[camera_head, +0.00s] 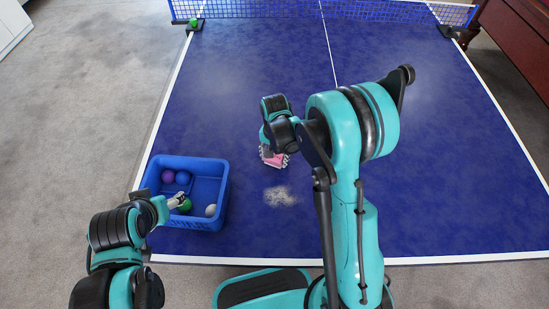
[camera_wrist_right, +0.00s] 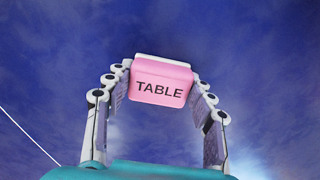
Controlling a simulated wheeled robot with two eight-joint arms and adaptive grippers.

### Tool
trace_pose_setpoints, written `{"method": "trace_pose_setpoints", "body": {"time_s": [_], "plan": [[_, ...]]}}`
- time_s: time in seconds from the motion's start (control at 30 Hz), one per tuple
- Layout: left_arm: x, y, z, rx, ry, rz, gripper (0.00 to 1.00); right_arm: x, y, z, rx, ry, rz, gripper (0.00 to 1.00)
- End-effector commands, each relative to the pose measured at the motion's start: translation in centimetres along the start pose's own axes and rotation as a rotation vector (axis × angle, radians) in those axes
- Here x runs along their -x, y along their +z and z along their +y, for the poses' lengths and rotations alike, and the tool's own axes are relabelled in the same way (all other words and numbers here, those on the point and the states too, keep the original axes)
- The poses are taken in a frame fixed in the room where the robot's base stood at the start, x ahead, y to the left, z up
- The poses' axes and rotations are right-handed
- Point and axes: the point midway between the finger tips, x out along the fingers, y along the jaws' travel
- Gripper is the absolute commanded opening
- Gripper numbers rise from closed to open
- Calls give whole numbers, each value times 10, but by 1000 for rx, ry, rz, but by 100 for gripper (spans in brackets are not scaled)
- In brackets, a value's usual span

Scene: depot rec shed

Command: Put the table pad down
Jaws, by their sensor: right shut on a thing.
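The table pad (camera_wrist_right: 161,82) is a pink block with a white layer, marked TABLE. In the head view the pad (camera_head: 272,160) shows as a small pink patch under my right gripper (camera_head: 274,157), mostly hidden by it. My right gripper (camera_wrist_right: 160,88) is shut on the pad, with a finger on each side. I cannot tell whether the pad touches the blue table (camera_head: 440,170). My left gripper (camera_head: 179,200) is at the blue basket, over its near part; whether its jaws are open is unclear.
The blue basket (camera_head: 224,190) stands at the table's near left with a purple ball (camera_head: 168,176), a blue ball (camera_head: 183,177), a green ball (camera_head: 185,205) and a white ball (camera_head: 211,210). A pale dusty patch (camera_head: 281,195) lies nearby. The net (camera_head: 290,10) crosses the far side. The table's right is clear.

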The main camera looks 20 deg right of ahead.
Motion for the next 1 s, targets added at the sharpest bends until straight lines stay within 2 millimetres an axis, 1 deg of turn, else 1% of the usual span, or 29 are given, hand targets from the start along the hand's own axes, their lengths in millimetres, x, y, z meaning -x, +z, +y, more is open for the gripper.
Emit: {"method": "trace_pose_setpoints", "body": {"time_s": [0.27, 0.3, 0.37, 0.87, 1.0], "plan": [[-7, 5, 0, 0, 0, 0, 65, -9, 0, 0, 0, 0, 0, 28], [-7, 5, 0, 0, 0, 0, 65, -9, 0, 0, 0, 0, -1, 60], [-6, 4, 0, 0, 0, 0, 65, -9, 1, 0, 0, 0, -1, 75], [-5, 4, 0, 0, 0, 0, 65, -6, 0, 0, 0, 0, 0, 75], [4, -3, 0, 0, 0, 0, 65, 5, 0, 0, 0, 0, 0, 75]]}}
